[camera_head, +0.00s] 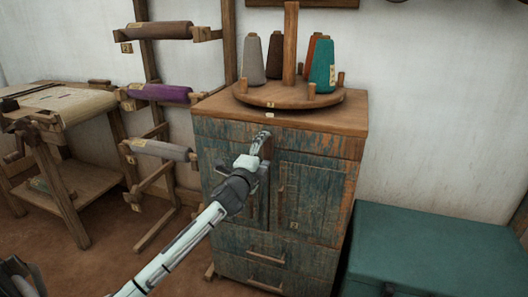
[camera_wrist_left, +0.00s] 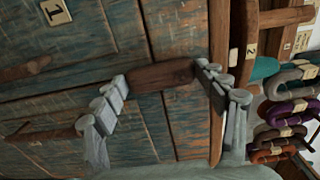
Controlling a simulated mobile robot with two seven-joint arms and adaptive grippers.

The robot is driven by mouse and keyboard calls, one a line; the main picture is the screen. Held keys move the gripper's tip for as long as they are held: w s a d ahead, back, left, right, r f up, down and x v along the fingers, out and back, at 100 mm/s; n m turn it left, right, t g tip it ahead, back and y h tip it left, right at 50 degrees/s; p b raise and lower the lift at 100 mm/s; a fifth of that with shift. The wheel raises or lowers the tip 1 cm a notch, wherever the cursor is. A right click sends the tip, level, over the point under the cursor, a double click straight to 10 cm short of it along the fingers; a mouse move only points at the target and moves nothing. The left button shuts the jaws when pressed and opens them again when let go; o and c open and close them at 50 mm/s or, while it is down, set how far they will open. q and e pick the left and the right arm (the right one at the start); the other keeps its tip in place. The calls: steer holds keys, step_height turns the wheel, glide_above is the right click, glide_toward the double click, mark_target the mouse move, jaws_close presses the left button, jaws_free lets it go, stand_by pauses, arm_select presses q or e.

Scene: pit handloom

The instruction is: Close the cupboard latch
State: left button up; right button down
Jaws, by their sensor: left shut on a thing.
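The cupboard (camera_head: 320,185) is a worn blue-green wooden cabinet with a brown top; its doors look shut. My left gripper (camera_head: 264,139) reaches its upper front, just below the top. In the left wrist view, the left gripper (camera_wrist_left: 161,78) has its grey fingers at both ends of a short brown wooden bar, the latch (camera_wrist_left: 160,75), and is shut on it. The bar lies across a dark seam in the front. My right gripper is not in view.
A round wooden stand (camera_head: 270,98) with several yarn cones sits on the cupboard top. A teal chest (camera_head: 430,250) stands close on the right. A rack with rolls (camera_head: 160,92) and a wooden loom frame (camera_head: 70,110) stand on the left. Bare floor lies in front.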

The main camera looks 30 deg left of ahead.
arm_select(q)
steer(key=o, duration=1.2)
steer(key=shift+c, duration=0.2)
steer(key=v, duration=1.2)
